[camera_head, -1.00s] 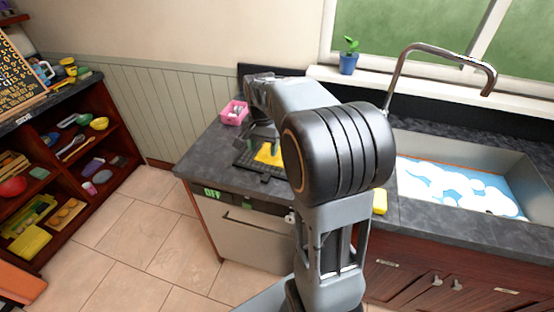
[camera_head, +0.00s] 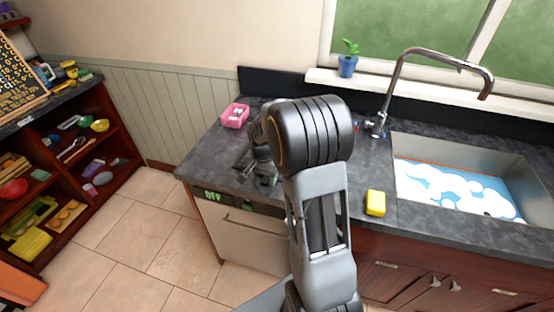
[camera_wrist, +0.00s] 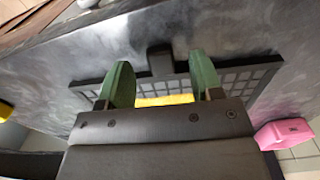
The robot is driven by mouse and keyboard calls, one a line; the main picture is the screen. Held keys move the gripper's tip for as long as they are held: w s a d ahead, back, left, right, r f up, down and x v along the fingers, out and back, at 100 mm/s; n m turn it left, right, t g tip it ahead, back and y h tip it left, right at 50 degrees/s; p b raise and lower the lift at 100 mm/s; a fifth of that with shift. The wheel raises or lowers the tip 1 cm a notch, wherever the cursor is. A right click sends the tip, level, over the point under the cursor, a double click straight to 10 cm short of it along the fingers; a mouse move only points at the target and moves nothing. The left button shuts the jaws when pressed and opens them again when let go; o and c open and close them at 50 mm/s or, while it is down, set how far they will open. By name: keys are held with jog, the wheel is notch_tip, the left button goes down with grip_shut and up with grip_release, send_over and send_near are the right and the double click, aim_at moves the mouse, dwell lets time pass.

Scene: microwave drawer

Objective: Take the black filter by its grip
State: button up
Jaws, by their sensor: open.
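In the wrist view the black filter (camera_wrist: 250,76) lies on the dark counter as a flat gridded frame. Its grip (camera_wrist: 160,58) is a short black tab at the middle of the far edge. My gripper (camera_wrist: 160,64) is open, with its two green fingers over the filter, one to each side of the grip as seen. I cannot tell how high they are above it. A yellow patch (camera_wrist: 165,99) shows between the fingers, partly hidden by my gripper body. In the head view my arm hides most of the filter.
A pink container (camera_head: 235,115) stands at the counter's back left. A yellow sponge (camera_head: 375,203) lies near the front edge, left of the sink (camera_head: 515,160). A faucet (camera_head: 385,100) rises behind it. A drawer front (camera_head: 240,235) is below the counter.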

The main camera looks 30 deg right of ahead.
jog(key=shift+f, duration=0.95)
jog(key=shift+c, duration=0.4)
grip_shut()
